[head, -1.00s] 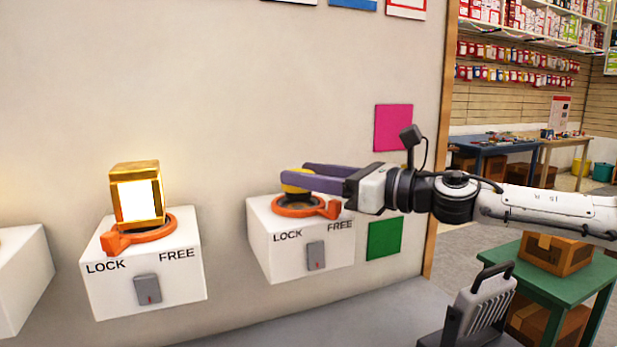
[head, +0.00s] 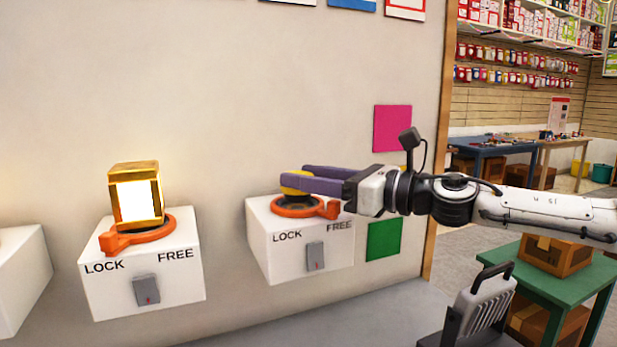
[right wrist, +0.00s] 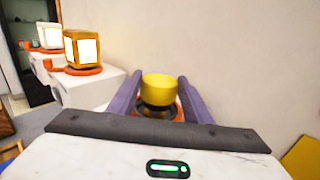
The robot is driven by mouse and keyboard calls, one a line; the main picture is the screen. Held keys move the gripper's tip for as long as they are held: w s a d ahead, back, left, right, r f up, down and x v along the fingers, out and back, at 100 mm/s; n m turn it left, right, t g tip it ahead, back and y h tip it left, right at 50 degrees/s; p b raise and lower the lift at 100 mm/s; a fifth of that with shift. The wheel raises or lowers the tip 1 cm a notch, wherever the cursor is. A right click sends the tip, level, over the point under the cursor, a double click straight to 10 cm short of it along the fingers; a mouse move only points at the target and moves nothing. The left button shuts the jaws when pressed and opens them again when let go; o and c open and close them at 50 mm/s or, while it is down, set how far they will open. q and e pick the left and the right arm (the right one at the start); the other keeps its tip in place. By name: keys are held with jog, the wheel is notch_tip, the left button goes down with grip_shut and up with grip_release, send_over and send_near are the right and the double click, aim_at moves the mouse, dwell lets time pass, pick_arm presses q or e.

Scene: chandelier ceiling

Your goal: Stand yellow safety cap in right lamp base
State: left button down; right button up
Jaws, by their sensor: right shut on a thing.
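The yellow safety cap (right wrist: 158,89) is between the two purple fingers of my right gripper (head: 298,181), which is shut on it. In the head view the fingers hide most of the cap (head: 291,191). The cap is upright over the dark socket of the right lamp base (head: 300,245), a white box with an orange ring (head: 290,211) and the words LOCK and FREE. The ring's lever points right, toward FREE. I cannot tell whether the cap touches the socket. My left gripper is not in view.
A lit gold lamp (head: 137,195) stands in the neighbouring white base (head: 140,277), its orange lever at the LOCK side. Another white base is cut off at the left edge. The wall is close behind. A green table (head: 575,275) with a box is at the right.

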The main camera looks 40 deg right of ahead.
jog(key=shift+f+b, duration=0.8)
jog(key=shift+f, duration=0.1)
dwell(0.3)
jog(key=o, duration=1.1)
